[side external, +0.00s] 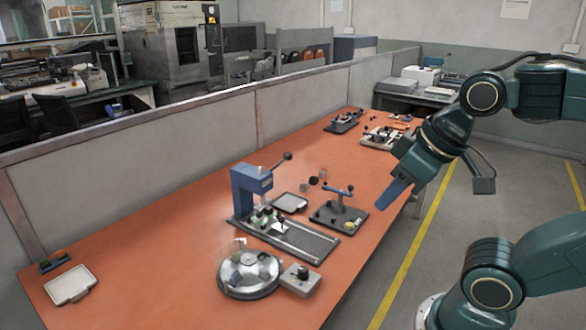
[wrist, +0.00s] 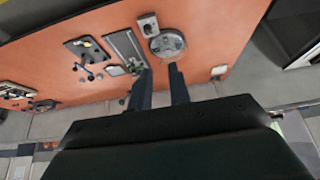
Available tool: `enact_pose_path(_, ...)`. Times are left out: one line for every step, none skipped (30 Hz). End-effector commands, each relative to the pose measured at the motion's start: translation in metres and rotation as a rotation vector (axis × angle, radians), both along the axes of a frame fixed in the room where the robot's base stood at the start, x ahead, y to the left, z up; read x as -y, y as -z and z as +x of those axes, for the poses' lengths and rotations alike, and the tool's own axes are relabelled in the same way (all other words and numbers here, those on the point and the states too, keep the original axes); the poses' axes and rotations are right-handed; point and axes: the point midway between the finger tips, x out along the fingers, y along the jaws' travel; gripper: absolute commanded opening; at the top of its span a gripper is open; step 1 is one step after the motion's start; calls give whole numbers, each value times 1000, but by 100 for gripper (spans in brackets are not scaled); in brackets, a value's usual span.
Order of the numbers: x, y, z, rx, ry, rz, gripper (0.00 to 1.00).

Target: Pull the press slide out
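The blue press (side external: 248,188) stands upright on the orange table, with a black-knobbed lever at its top. Its dark slide track (side external: 300,241) runs out from its foot toward the lower right. Small green and pale parts with a dark knob (side external: 281,224) sit on the track near the press; I cannot tell which part is the slide. The track also shows in the wrist view (wrist: 124,45), its near end partly hidden by my fingers. My gripper (side external: 391,200) is high above the table's right edge, apart from the press. In the wrist view its fingers (wrist: 159,72) are apart with nothing between them.
A round metal turntable (side external: 248,276) and a grey knobbed box (side external: 300,279) stand in front of the track. A dark plate with a blue T-handle (side external: 339,216) and a small tray (side external: 289,202) are beside it.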

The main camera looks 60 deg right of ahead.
Motion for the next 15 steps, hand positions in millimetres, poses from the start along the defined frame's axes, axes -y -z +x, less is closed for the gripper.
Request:
enact_pose_path(0,-1,1,-1,0,-1,29)
enact_pose_path(0,-1,2,-2,0,-2,35)
enact_pose_path(1,-2,4,-4,0,-4,43)
enact_pose_path(1,-3,6,-6,-1,-5,43)
enact_pose_path(2,-4,8,-9,-1,-7,43)
enact_pose_path(3,-5,11,-13,-1,-9,43)
enact_pose_path(4,-7,14,-16,-1,-13,43)
enact_pose_path(4,-8,18,-20,-1,-15,43)
enact_pose_path(6,-10,23,-27,-3,-21,43)
enact_pose_path(7,-12,27,-31,-4,-24,43)
enact_pose_path(8,-13,32,-37,-5,-28,43)
enact_pose_path(10,-16,39,-43,-7,-33,43)
enact_pose_path(11,-17,44,-50,-8,-38,43)
enact_pose_path(13,-18,50,-56,-10,-43,43)
enact_pose_path(15,-20,58,-65,-10,-49,43)
